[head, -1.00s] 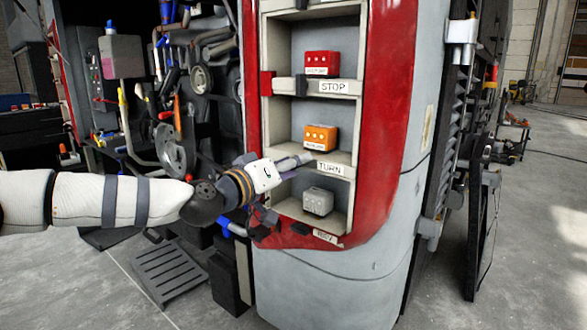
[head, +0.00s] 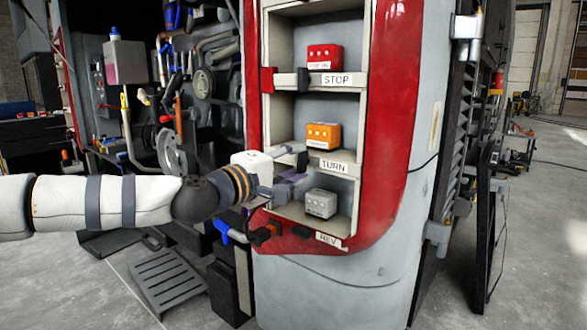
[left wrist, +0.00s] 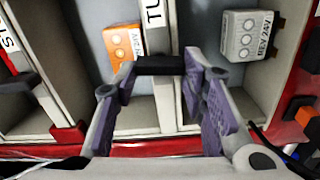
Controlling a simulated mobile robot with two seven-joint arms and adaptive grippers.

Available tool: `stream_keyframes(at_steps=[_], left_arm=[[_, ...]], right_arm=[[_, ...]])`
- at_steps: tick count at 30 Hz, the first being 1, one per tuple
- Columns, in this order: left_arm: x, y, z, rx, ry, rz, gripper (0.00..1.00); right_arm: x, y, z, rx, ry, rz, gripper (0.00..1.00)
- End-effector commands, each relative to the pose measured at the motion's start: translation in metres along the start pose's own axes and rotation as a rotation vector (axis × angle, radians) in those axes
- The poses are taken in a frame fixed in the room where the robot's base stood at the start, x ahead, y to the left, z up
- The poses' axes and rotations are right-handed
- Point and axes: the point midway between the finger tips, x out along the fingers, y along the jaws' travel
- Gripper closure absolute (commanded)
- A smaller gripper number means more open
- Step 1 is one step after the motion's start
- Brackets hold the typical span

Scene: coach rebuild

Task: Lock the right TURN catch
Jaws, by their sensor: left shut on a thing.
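The TURN shelf (head: 338,163) is the middle of three shelves in the red and grey body panel. Its right catch (head: 302,160) is a small black piece on the shelf front, left of the TURN label; it also shows as a black bar in the left wrist view (left wrist: 160,65). My left gripper (head: 296,165) reaches in from the left at this shelf. In the left wrist view its purple-padded fingers (left wrist: 160,75) are on either side of the black catch, shut on it. The gripper hides the shelf's left end in the head view. My right gripper is not in view.
An orange box (head: 323,136) stands on the TURN shelf, a red box (head: 325,57) on the STOP shelf above, a grey box (head: 321,203) on the REV shelf below. A red catch (head: 267,80) sits at the STOP shelf's left end. Machinery crowds the left.

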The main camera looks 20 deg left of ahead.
Motion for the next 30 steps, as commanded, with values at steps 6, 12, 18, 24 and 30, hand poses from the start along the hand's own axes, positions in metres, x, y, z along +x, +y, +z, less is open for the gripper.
stream_keyframes(at_steps=[6,12,18,24,30], left_arm=[[0.0001,-0.0024,0.0011,-0.087,-0.003,-0.003,0.90],[0.0001,-0.0017,0.0012,-0.125,-0.003,-0.002,0.90],[0.0000,-0.0012,0.0012,-0.134,-0.003,-0.002,0.90],[0.0000,-0.0011,0.0013,-0.134,-0.003,-0.002,0.90],[0.0000,-0.0010,0.0010,-0.133,-0.003,-0.002,0.42]], right_arm=[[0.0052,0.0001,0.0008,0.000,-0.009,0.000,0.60],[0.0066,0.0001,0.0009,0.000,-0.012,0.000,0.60],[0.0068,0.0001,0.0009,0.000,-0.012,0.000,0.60],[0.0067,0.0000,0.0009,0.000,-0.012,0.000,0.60],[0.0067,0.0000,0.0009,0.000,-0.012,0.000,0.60]])
